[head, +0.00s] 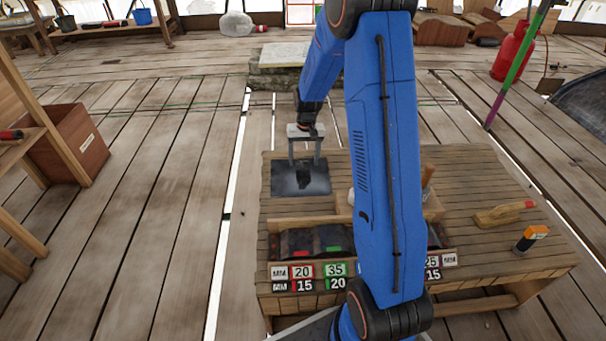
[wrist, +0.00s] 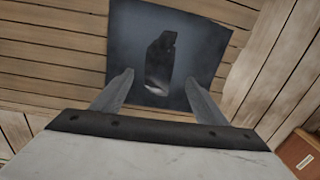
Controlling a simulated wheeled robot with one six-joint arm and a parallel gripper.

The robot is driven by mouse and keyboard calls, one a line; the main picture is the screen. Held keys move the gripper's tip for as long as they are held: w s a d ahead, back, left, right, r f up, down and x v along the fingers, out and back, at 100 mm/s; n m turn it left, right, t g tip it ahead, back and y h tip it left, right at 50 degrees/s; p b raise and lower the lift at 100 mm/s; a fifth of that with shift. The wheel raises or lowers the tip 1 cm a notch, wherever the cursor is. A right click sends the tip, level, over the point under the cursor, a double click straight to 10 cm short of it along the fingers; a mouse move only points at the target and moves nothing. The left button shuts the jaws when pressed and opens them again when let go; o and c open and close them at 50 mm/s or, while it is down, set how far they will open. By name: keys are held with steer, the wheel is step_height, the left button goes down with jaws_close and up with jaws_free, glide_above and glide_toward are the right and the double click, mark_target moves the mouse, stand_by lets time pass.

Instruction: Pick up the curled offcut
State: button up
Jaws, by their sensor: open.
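A small dark piece, which looks like the curled offcut (wrist: 161,58), lies on a dark square sheet (wrist: 207,42) in the wrist view. Its lower end shows a pale, shiny patch. In the head view the sheet (head: 284,186) lies at the far left of the workbench, and the offcut (head: 303,179) is a small dark shape on it. My gripper (head: 304,161) is open and empty, pointing down over the sheet. In the wrist view its two fingers (wrist: 158,82) stand apart, either side of the offcut's lower end. The height above it is hard to tell.
Labelled bins (head: 318,240) stand at the bench's front, nearer me than the sheet. A wooden trowel-like tool (head: 497,215) and an orange-topped tube (head: 529,239) are at the right. A wooden crate (head: 70,143) stands on the floor at the left.

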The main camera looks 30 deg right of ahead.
mark_target(304, 167)
steer(key=shift+f, duration=3.1)
steer(key=shift+c, duration=0.4)
steer(key=c, duration=1.2)
steer(key=shift+c, duration=0.2)
steer(key=shift+r, duration=0.15)
